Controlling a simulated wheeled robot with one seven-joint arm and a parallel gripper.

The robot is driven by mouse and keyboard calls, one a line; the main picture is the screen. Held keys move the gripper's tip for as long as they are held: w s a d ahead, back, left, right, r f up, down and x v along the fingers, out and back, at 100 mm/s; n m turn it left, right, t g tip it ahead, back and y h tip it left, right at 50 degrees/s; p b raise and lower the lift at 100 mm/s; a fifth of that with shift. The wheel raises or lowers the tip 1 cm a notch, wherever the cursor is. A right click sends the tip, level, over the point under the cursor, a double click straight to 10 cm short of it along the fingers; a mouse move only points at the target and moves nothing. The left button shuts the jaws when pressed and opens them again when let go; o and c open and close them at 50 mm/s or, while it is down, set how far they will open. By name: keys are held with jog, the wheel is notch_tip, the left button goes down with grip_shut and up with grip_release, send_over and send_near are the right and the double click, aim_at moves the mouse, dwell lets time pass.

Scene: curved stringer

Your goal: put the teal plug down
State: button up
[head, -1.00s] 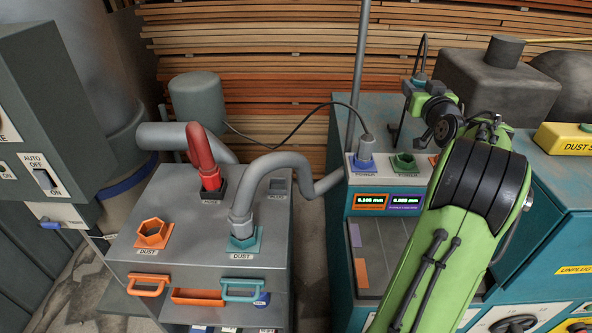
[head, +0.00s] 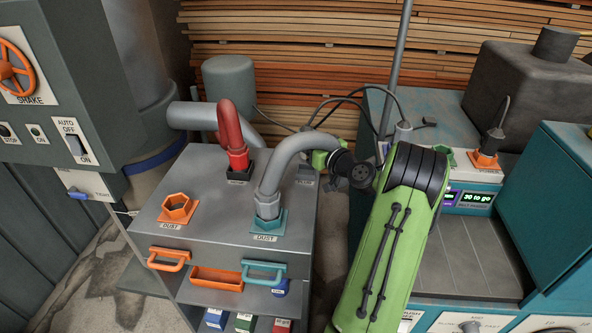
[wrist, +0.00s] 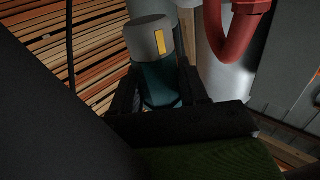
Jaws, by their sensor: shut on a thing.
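The teal plug (wrist: 158,84) has a grey cap with a yellow stripe. In the wrist view it sits between the fingers of my gripper (wrist: 157,92), which is shut on it. In the head view my gripper and most of the plug are hidden behind the bent grey hose; only the green wrist part of my arm shows beside it. They are above the back right of the grey cabinet top (head: 222,195). A grey socket with a small label (head: 306,176) is on that corner, partly hidden below my wrist. I cannot tell the plug's height above it.
The grey hose (head: 292,150) rises from the teal dust socket (head: 267,222) close to my wrist. A red bent plug (head: 231,135) stands behind it. An orange hexagonal socket (head: 177,208) is empty at front left. A thin black cable (head: 345,101) arches behind my arm.

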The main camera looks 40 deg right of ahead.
notch_tip(320, 180, down, 7)
jog(key=shift+r+b, duration=0.15)
jog(key=shift+b, duration=0.6)
jog(key=shift+r, duration=0.15)
jog(key=o, duration=0.7)
jog(key=shift+f, duration=0.2)
jog(key=shift+c, duration=0.2)
jog(key=o, duration=0.5)
jog(key=shift+c, duration=0.2)
